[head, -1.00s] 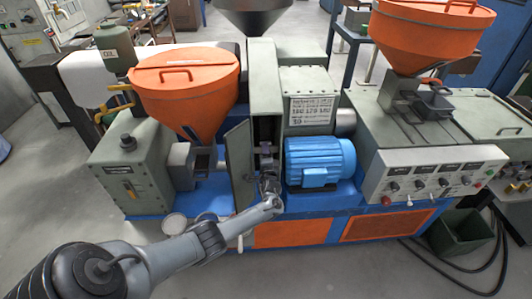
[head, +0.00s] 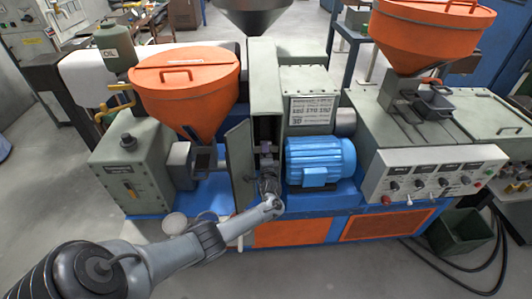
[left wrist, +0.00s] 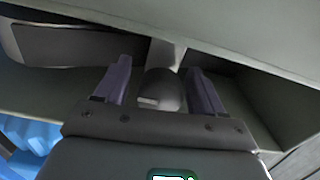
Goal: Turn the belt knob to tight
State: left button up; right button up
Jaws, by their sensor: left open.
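The belt knob is a dark rounded knob with a small light mark (left wrist: 162,90), seen in the left wrist view. It sits between the two fingers of my left gripper (left wrist: 158,88), which is open with one finger on each side of it. I cannot tell whether either finger touches it. In the head view my left gripper (head: 267,160) reaches into the narrow grey belt housing, beside its open door (head: 240,165), and the knob is hidden there. My right gripper is not in view.
A blue ribbed motor (head: 320,158) stands close to the right of my gripper. A dark rounded band (left wrist: 65,42), perhaps the belt, shows at upper left in the wrist view. Housing walls close in around the fingers. An orange hopper (head: 185,95) stands to the left.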

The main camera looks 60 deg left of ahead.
pick_arm(q)
jog(key=p+v, duration=0.3)
jog(key=v, duration=0.7)
jog(key=shift+s+d+f, duration=0.1)
jog(key=shift+s, duration=0.05)
